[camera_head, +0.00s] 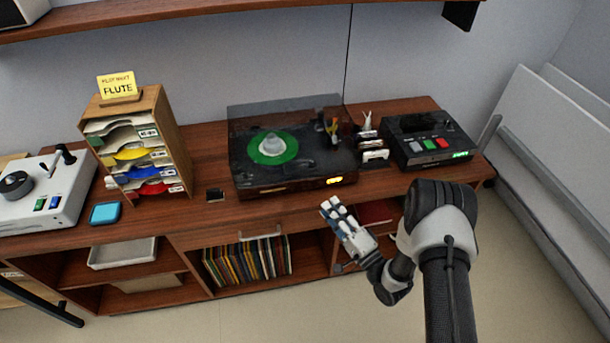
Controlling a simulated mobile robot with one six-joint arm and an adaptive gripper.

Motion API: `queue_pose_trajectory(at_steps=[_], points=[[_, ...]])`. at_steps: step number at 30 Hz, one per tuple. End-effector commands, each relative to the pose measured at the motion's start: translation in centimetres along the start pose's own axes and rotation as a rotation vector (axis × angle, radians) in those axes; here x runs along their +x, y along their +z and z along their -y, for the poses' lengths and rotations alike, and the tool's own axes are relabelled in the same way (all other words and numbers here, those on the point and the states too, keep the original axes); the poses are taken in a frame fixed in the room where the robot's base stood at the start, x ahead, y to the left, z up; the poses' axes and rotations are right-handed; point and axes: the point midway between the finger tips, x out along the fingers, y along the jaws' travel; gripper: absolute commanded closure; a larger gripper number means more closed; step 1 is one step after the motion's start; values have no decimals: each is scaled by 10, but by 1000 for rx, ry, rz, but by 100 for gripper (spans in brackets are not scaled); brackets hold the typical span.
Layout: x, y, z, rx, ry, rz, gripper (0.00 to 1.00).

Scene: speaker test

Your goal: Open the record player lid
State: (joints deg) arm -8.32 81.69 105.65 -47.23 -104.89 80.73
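The record player (300,180) is a dark box on the wooden cabinet, with a green-labelled disc (272,147) on top and a lit orange display at its front right. A dark see-through lid (255,115) shows as a panel rising along its back edge against the wall. I cannot tell its exact angle or whether part of it covers the disc. My gripper (331,204) is in front of the player's right front corner, apart from it, pointing up and left. Its white fingers look close together, but the gap is too small to judge. I see nothing held.
A black device (430,145) with coloured buttons stands right of the player, with small items (372,143) between. A wooden paper sorter (140,145) stands left. A wall shelf (200,12) hangs above. Records (245,262) fill a lower compartment. The cabinet top between sorter and player is mostly clear.

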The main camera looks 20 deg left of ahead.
Motion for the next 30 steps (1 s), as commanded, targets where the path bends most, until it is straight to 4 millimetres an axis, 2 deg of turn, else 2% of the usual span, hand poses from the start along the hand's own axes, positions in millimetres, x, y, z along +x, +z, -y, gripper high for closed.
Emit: queue_pose_trajectory(at_steps=[6, 15, 21, 30], points=[[50, 2, -1, -3, -2, 5, 71], [111, 1, -1, -3, -1, 2, 71], [136, 0, -1, -2, 0, 1, 71], [143, 0, 0, -2, 2, -1, 71]])
